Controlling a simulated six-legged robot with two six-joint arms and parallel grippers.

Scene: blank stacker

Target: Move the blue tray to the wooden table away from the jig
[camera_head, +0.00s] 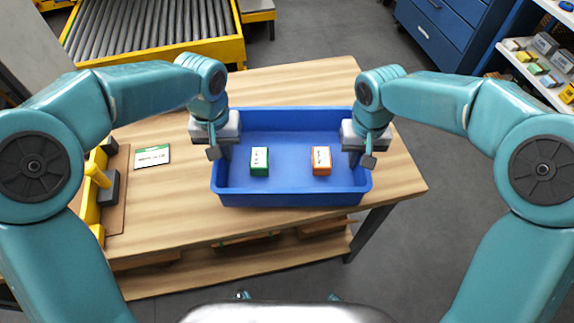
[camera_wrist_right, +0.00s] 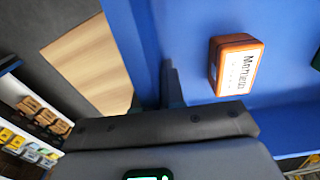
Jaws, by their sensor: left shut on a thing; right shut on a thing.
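The blue tray (camera_head: 290,197) is on or just above the wooden table (camera_head: 385,190), near its right part; I cannot tell if it touches the top. A green box (camera_head: 259,162) and an orange box (camera_head: 321,161) with white labels sit inside it. My left gripper (camera_head: 222,150) is shut on the tray's left wall. My right gripper (camera_head: 362,152) is shut on its right wall. In the right wrist view the tray wall (camera_wrist_right: 130,50) runs down to my gripper, with the orange box (camera_wrist_right: 234,65) beyond. The yellow jig (camera_head: 97,180) stands at the table's left end.
A small white-and-green card (camera_head: 152,156) lies between the jig and the tray. A roller conveyor (camera_head: 150,30) is at the back left. A blue drawer cabinet (camera_head: 450,35) and shelves with small boxes (camera_head: 545,70) stand at the right. Bare table shows left of the tray.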

